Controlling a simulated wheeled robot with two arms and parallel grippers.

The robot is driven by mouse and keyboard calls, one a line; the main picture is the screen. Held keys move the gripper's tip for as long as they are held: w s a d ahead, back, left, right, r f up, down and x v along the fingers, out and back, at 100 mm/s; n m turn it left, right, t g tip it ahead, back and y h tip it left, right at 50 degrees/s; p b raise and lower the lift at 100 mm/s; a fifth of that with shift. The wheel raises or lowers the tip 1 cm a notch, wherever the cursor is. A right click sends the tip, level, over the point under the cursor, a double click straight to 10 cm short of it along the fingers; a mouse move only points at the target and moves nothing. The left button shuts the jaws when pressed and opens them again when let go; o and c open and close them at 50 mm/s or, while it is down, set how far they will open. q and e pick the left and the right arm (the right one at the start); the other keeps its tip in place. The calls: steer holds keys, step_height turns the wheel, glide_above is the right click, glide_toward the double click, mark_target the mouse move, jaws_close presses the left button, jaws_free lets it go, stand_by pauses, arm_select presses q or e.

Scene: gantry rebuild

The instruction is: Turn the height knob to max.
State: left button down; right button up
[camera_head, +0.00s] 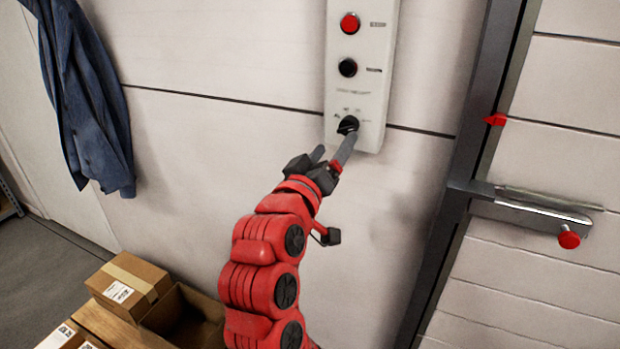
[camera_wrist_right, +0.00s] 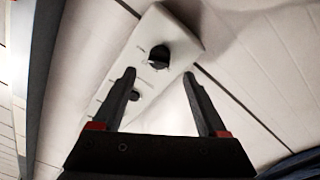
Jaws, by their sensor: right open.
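The height knob (camera_head: 348,125) is a black rotary knob low on a white control panel (camera_head: 356,95) on the wall. It also shows in the right wrist view (camera_wrist_right: 159,57), on the end of the panel, ahead of the fingertips. My right gripper (camera_head: 334,150) is just below the knob in the head view. In the right wrist view the gripper (camera_wrist_right: 158,75) has its two dark fingers spread apart, with nothing between them. The knob lies beyond the gap, and I cannot tell whether a finger touches it. The labels around the knob are too small to read. My left gripper is out of view.
The panel also carries a red button (camera_head: 350,23) and a black button (camera_head: 347,68) above the knob. A door with a metal latch (camera_head: 520,210) is at right. A blue jacket (camera_head: 85,90) hangs at left. Cardboard boxes (camera_head: 128,285) stand at lower left.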

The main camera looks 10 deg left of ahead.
steer(key=v, duration=1.1)
